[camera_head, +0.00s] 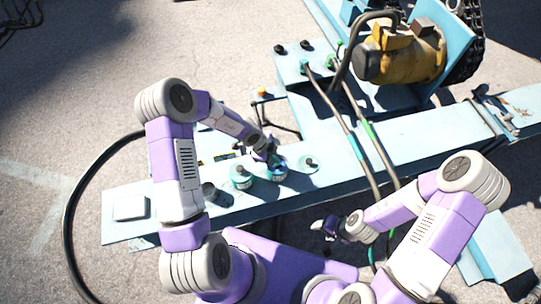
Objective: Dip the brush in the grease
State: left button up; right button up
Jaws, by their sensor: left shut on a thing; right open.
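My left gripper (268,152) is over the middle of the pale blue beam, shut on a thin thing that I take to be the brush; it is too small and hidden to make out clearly. Just below its fingers stands a small round teal-rimmed container (276,173). A similar teal container (241,178) stands to its left. I cannot tell which holds the grease, or whether the brush touches either one. My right gripper (325,228) is open and empty, in front of the beam's near edge.
On the pale blue beam (440,127) are a grey cup (209,192), a round disc with a dark knob (309,163) and a white block (130,207). Cables cross the beam on the right. A yellow motor (402,53) stands behind.

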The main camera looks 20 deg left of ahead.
pick_arm(q)
jog(key=shift+f+b, duration=0.3)
jog(key=shift+f, duration=0.2)
dwell(0.3)
jog(key=shift+f, duration=0.1)
dwell(1.4)
jog(key=shift+s+p, duration=0.1)
jog(key=shift+p, duration=0.25)
notch_tip(320, 180, up, 7)
jog(key=p, duration=0.7)
dwell(0.6)
